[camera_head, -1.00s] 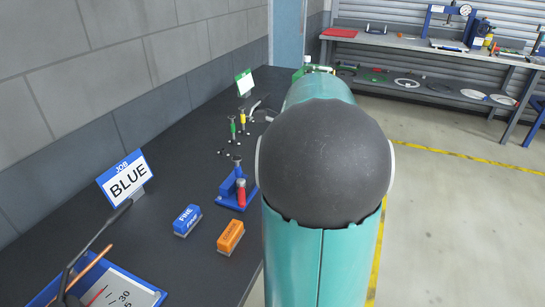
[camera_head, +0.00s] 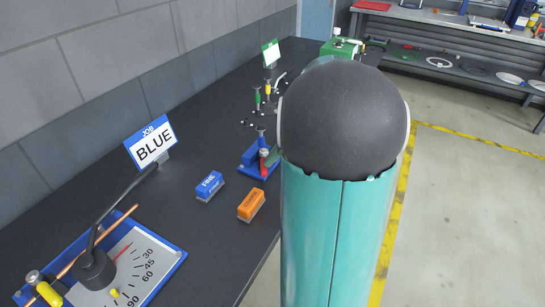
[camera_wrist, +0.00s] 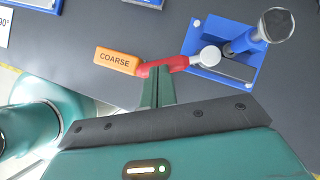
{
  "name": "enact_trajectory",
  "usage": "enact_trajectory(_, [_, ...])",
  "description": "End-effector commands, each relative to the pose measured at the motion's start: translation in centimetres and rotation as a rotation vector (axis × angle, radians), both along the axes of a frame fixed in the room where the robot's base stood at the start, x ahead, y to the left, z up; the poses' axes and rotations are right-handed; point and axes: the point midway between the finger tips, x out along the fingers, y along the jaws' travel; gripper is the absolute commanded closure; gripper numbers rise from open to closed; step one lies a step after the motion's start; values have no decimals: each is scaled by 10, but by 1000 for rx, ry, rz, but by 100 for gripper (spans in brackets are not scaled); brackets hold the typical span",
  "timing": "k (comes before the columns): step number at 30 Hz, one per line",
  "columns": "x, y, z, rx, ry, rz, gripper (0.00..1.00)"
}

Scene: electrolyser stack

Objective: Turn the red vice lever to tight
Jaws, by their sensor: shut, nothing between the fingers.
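The red vice lever (camera_wrist: 168,66) runs left from a round grey pivot on the blue vice (camera_wrist: 194,43) in the wrist view. Its free end appears close to the orange COARSE block (camera_wrist: 117,61). The vice also shows in the head view (camera_head: 249,157), with the red lever (camera_head: 264,164) at its right side, partly hidden. My gripper (camera_wrist: 157,72) is shut and empty, its fingertips right at the lever's lower edge in the wrist view. I cannot tell whether they touch it. A round-topped grey post (camera_wrist: 275,25) stands on the vice.
The orange block (camera_head: 251,205) and blue FINE block (camera_head: 209,186) lie in front of the vice on the dark bench. A JOB BLUE sign (camera_head: 151,142) stands near the wall. A blue-edged angle board (camera_head: 169,262) lies at front left. Small green and yellow-handled tools (camera_head: 257,98) stand behind.

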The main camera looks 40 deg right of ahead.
Motion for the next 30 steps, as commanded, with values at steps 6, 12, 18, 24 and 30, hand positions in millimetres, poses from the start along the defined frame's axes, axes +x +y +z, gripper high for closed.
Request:
enact_trajectory(6, [1,3,0,1,0,-38,100])
enact_trajectory(12, [2,5,0,0,-1,-68,100])
enact_trajectory(18, [4,10,0,0,-1,-130,100])
enact_trajectory(24, [9,17,0,0,-1,-251,100])
enact_trajectory(30, [15,24,0,0,-1,-385,100])
